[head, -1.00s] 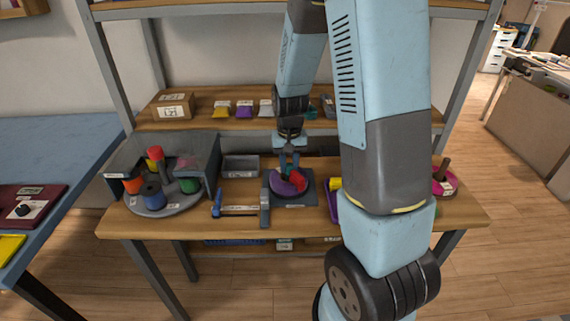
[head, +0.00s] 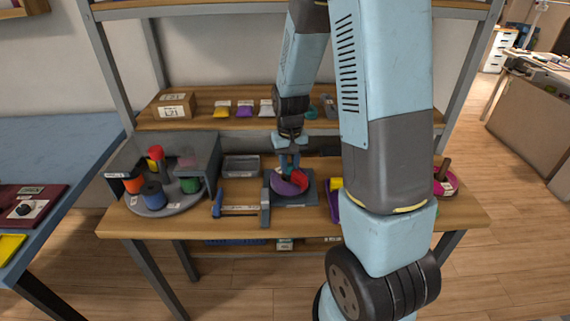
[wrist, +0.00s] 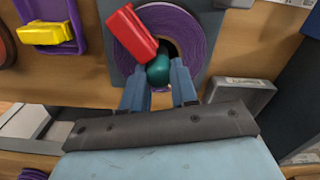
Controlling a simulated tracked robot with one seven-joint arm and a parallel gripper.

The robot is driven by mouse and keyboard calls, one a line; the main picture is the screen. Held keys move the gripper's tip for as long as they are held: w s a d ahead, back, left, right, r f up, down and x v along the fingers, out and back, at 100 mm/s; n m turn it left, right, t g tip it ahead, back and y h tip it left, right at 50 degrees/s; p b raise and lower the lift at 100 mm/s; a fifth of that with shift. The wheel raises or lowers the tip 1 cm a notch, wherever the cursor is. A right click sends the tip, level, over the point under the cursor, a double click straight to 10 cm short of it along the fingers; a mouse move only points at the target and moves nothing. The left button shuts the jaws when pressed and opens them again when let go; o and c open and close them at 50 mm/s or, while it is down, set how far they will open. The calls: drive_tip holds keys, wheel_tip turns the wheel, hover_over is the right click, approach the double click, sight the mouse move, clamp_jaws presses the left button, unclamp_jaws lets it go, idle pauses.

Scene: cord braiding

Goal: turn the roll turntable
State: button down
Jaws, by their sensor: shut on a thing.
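A grey round turntable (head: 150,211) stands at the left end of the bench, with several coloured rolls on it. A blue roll (head: 153,196) is at its front, an orange one (head: 132,183) at left and a green one (head: 190,185) at right. My gripper (head: 288,168) is away from it, over a purple disc (head: 283,187) mid-bench; a red block lies there too. In the wrist view the purple disc (wrist: 130,45) has a dark centre. My gripper's fingers (wrist: 158,85) are shut on a teal rounded piece (wrist: 158,70), beside the red block (wrist: 131,33).
A grey housing (head: 210,160) rises behind the turntable and at its right. A grey tray (head: 241,167) and a blue-handled tool (head: 217,204) lie between it and the disc. A purple tray with a yellow piece (head: 336,184) is at right, partly behind my arm.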

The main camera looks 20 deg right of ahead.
drive_tip(key=c, duration=0.9)
unclamp_jaws()
drive_tip(key=shift+w, duration=0.2)
drive_tip(key=shift+r, duration=0.1)
wheel_tip(320, 180, up, 14)
drive_tip(key=shift+f, duration=0.25)
